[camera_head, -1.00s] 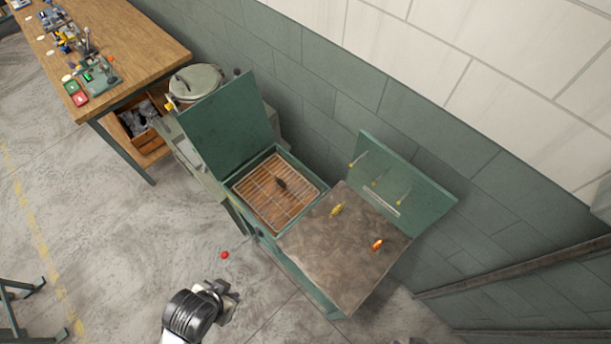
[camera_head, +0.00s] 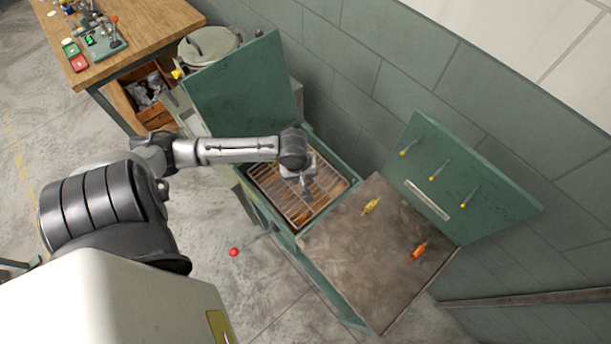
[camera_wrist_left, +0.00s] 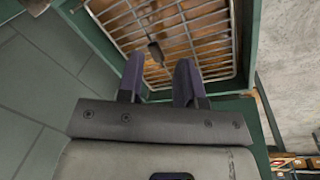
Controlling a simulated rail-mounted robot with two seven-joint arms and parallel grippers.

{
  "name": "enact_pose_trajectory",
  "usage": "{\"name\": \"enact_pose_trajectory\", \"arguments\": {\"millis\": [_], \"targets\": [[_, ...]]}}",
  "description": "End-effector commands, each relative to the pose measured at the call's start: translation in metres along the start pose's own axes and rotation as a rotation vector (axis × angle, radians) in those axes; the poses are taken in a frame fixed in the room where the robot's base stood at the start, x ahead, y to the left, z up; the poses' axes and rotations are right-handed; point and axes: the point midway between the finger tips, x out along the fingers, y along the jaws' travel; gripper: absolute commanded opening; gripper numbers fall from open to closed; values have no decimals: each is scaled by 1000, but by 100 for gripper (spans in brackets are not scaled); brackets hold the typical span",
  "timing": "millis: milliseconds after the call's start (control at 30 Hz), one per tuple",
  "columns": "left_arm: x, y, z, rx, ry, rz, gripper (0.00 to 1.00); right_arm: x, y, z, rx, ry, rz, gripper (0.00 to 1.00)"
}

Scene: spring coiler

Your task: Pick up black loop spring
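The black loop spring (camera_wrist_left: 155,52) shows in the left wrist view as a small dark piece lying on the wire rack (camera_wrist_left: 205,40) of the open green box. My left gripper (camera_wrist_left: 160,70) is open, with the spring seen between and just beyond its fingertips. I cannot tell how high the fingers are above the rack. In the head view my left gripper (camera_head: 307,188) hangs over the rack (camera_head: 272,190) and hides the spring. My right gripper is not in view.
The box's raised lid (camera_head: 235,85) stands behind the arm. To the right is a brown work surface (camera_head: 340,255) with a yellow piece (camera_head: 371,207) and an orange piece (camera_head: 419,250). A lidded pot (camera_head: 208,45) and wooden bench (camera_head: 150,35) are at the back left. A red ball (camera_head: 234,252) lies on the floor.

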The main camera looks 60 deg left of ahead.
Motion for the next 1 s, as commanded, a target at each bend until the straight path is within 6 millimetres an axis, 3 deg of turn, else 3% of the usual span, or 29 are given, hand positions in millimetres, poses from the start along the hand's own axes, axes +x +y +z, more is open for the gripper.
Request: {"name": "enact_pose_trajectory", "arguments": {"millis": [33, 100, 333, 467, 800, 1000], "targets": [[13, -1, -20, -92, 15, -12, 33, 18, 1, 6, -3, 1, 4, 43], [15, 0, -40, -223, 22, -22, 33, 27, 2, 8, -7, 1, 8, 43], [14, 1, -81, -498, 41, -35, 33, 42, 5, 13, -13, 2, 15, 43], [24, 1, -88, -555, 42, -36, 33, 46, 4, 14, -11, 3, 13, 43], [78, -2, -91, -563, 42, -36, 33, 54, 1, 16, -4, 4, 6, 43], [94, -2, -91, -560, 43, -35, 33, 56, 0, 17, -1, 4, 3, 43]]}}
